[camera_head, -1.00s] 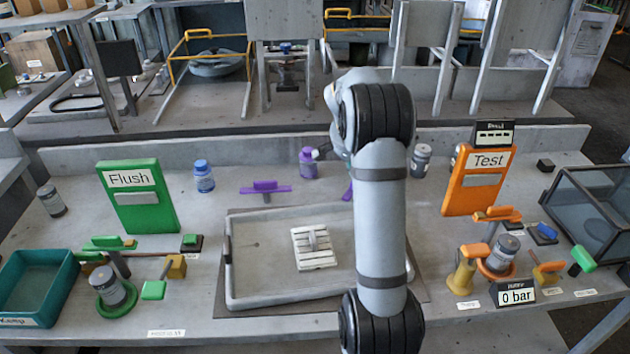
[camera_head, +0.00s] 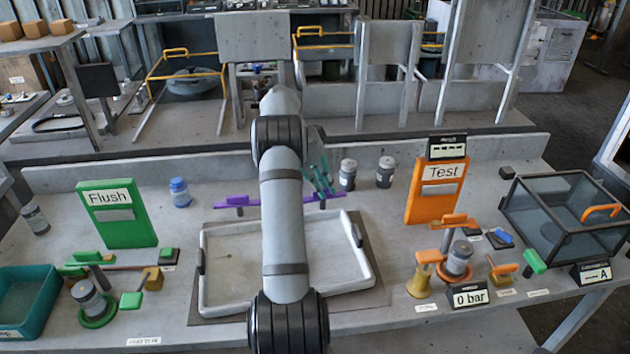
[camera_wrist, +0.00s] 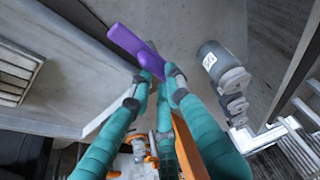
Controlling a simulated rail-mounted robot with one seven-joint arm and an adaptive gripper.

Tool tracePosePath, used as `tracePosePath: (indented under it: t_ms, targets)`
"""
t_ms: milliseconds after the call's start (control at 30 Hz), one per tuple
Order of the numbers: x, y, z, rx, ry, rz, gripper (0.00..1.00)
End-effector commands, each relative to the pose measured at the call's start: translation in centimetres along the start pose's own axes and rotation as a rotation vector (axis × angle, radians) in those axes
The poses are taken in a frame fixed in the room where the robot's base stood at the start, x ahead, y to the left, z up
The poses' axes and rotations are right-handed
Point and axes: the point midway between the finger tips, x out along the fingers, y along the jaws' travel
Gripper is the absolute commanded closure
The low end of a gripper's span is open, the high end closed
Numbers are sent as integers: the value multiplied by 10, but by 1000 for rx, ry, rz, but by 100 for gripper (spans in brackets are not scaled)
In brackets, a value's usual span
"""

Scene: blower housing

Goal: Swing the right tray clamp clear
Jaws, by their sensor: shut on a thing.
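The tray (camera_head: 340,290) lies on the bench with its middle hidden behind my arm. The right tray clamp, a purple bar (camera_head: 327,196), is at the tray's back edge; in the wrist view it is a purple piece (camera_wrist: 130,44) at the fingertips. My gripper (camera_head: 325,186) with teal fingers is shut on its end, also seen in the wrist view (camera_wrist: 155,76). The left purple clamp (camera_head: 235,201) stands at the back left of the tray, partly covered by my arm.
Grey jars (camera_head: 347,174) stand just right of my gripper. The orange Test panel (camera_head: 437,192) is further right, the green Flush panel (camera_head: 117,214) at left. A pale slatted block (camera_wrist: 15,72) shows in the wrist view.

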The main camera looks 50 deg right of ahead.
Motion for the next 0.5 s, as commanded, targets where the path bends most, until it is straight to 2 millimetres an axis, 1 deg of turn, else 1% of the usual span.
tracePosePath:
  t_ms: [33, 233, 500]
  targets:
    - [-3, 0, 0, 22, -3, 10, 100]
    - [-1, 0, 0, 84, -2, 35, 100]
    - [0, 0, 0, 108, -2, 45, 100]
